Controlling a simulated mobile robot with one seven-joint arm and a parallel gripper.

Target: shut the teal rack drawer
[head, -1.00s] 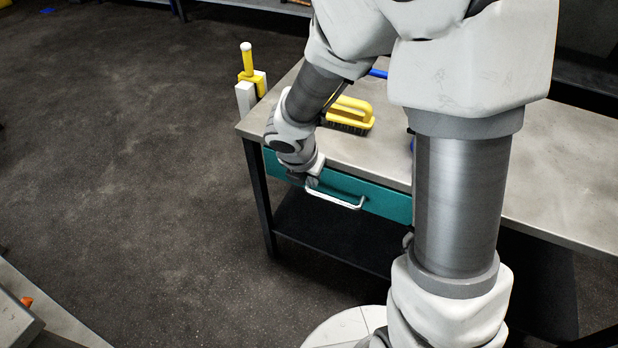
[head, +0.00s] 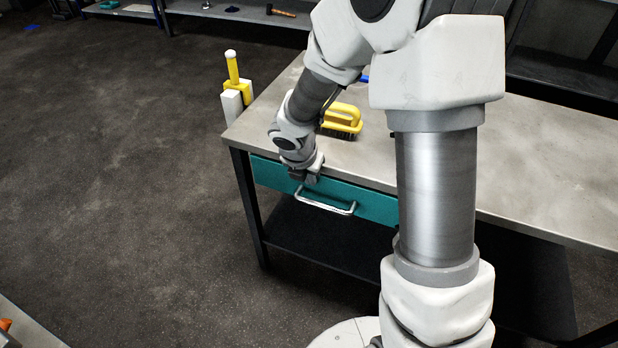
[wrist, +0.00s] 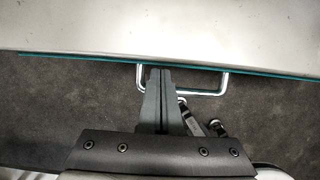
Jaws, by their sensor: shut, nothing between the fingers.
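The teal drawer (head: 375,205) sits under the front edge of the grey bench top, with a silver bar handle (head: 328,206) on its front. In the wrist view only a thin teal strip (wrist: 80,58) shows along the bench edge, so the front stands at most slightly proud; I cannot tell whether it is fully flush. My gripper (head: 303,181) is at the left part of the drawer front, near the handle's left end. In the wrist view its shut, empty fingers (wrist: 160,73) point at the drawer front, over the handle's left end (wrist: 205,93). Contact is unclear.
A yellow brush (head: 343,118) lies on the bench top (head: 540,170), behind my wrist. A yellow-handled item in a white holder (head: 234,90) stands by the bench's left corner. A dark lower shelf (head: 320,240) is below the drawer.

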